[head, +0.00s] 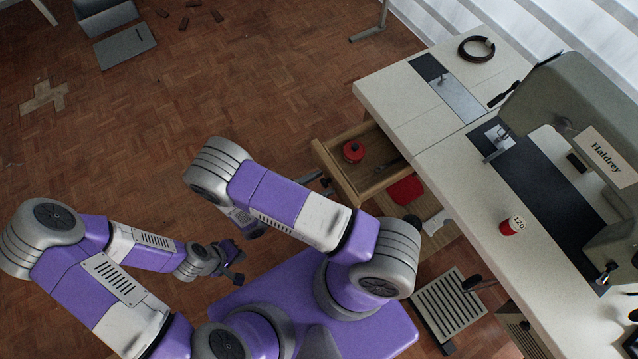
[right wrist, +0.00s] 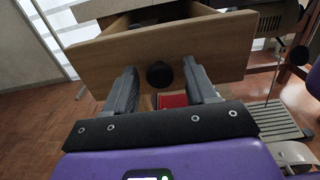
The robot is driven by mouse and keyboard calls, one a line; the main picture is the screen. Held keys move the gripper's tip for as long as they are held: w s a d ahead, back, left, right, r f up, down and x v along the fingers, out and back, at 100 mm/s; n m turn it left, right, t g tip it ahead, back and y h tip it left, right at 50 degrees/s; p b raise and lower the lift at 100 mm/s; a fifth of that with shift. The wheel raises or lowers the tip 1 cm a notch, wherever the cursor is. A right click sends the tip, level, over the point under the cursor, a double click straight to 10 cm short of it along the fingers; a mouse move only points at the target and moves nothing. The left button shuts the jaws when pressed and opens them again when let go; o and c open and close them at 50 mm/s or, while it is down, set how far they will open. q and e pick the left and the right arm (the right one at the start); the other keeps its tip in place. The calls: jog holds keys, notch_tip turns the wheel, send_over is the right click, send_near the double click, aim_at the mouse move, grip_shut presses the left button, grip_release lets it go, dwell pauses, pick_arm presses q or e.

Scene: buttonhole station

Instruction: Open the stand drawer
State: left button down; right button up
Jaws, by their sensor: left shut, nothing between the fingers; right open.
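The stand drawer (head: 375,183) sticks out from the table's left side, partly open. Its wooden front also shows in the right wrist view (right wrist: 220,50). A dark round knob (right wrist: 160,75) is on that front. My right gripper (right wrist: 160,82) is open, with a finger on each side of the knob in the picture and neither touching it; I cannot tell how deep the knob sits between them. In the head view my right arm partly hides this gripper. My left gripper (head: 236,263) is shut and empty, away from the drawer at lower left.
A red round tin (head: 353,151) lies in the drawer. A red item (head: 406,190) sits below the drawer, beside the stand. The table (head: 400,105) carries a sewing machine (head: 590,130), a red spool (head: 510,226) and a dark ring (head: 476,49). A foot pedal (head: 448,308) stands on the floor. Floor left of the drawer is clear.

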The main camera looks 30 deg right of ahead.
notch_tip(320, 180, up, 10)
jog(key=p, duration=0.3)
jog(key=shift+p, duration=0.4)
